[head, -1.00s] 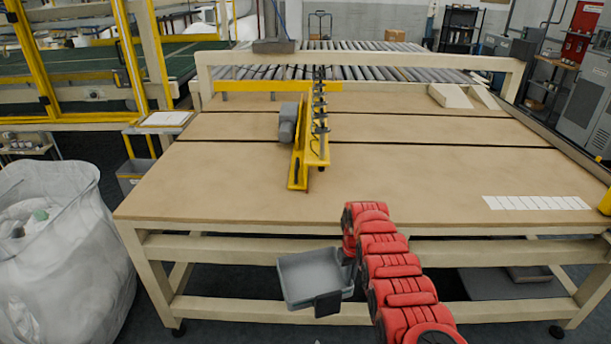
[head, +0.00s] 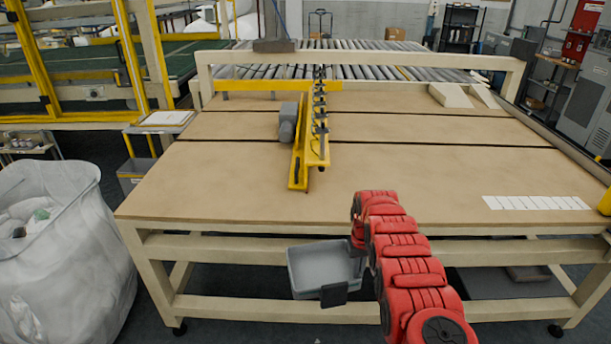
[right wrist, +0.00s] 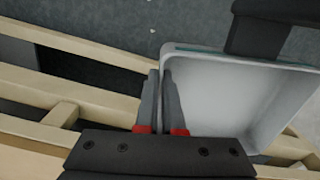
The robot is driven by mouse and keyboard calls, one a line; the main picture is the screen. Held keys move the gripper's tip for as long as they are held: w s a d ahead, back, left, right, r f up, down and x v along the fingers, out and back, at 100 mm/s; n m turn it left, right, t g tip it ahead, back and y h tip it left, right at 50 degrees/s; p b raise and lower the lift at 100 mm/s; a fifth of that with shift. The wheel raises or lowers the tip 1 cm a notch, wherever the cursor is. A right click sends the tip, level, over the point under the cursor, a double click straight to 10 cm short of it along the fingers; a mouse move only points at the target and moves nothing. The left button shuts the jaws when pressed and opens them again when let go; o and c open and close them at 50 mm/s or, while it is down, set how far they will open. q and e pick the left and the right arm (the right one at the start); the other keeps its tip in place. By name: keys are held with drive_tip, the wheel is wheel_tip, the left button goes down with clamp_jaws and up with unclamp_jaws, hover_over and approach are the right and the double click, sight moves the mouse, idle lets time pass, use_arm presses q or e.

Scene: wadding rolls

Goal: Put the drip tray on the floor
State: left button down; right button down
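The drip tray (head: 322,263) is a shallow grey open box with a black block on its near side. It hangs in the air in front of the big table's near side, below the tabletop, and looks empty. My right gripper (head: 359,256) is at the tray's right edge in the head view. In the right wrist view its two fingers (right wrist: 163,100) are close together on the tray's wall, with the pale tray interior (right wrist: 215,95) beside them. The fingertips' exact contact is partly hidden. My left gripper does not show.
The wooden table (head: 220,185) has cream legs and low crossbars behind the tray. A white bag-like bin (head: 65,265) stands at the left. Dark floor (head: 225,325) shows in front of the table. A yellow fixture (head: 299,160) stands on the tabletop.

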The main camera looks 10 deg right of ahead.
drive_tip(key=shift+w+r, duration=0.2)
drive_tip(key=shift+s, duration=0.1)
drive_tip(key=shift+d+r+m, duration=0.3)
drive_tip(key=shift+d+r, duration=0.35)
drive_tip(key=shift+d, duration=0.15)
